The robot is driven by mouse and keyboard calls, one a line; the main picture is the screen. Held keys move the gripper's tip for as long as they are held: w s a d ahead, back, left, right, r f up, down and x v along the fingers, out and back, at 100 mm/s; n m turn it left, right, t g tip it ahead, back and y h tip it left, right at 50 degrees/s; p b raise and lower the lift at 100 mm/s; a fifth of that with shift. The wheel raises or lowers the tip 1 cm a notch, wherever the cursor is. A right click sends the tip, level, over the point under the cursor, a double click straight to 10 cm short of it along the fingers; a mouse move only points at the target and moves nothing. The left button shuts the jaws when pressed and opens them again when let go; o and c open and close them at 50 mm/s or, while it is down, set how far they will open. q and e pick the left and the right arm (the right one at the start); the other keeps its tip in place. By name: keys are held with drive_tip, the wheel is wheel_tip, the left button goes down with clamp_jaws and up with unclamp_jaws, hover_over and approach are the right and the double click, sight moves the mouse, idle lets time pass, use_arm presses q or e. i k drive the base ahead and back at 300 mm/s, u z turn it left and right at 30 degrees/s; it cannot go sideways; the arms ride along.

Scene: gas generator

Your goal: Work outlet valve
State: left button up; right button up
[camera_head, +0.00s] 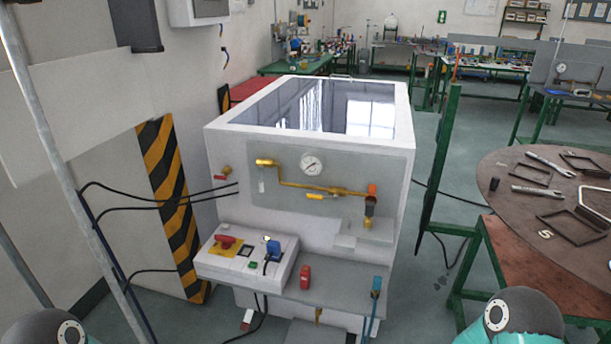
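The gas generator (215,150) is a white cabinet with a dark glass top, standing in the middle of the view. Its grey front panel (330,165) carries brass piping (290,184) and a round white gauge (311,165). A valve with a yellow handle (315,196) sits on the pipe. A brass fitting with a red handle (221,177) is on the left side, and an orange-topped fitting (372,190) is at the right end. I cannot tell which is the outlet valve. Neither gripper shows; only my arm joints appear at the bottom corners.
A control box (248,258) with a red switch and blue plug sits on the front ledge. A red item (305,277) and a blue-topped fitting (376,286) are beside it. A round tool table (560,200) is at right. Cables and a slanting pole are at left.

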sight(321, 197)
drive_tip(key=z, duration=0.75)
drive_tip(key=i, duration=0.9)
drive_tip(key=u, duration=0.7)
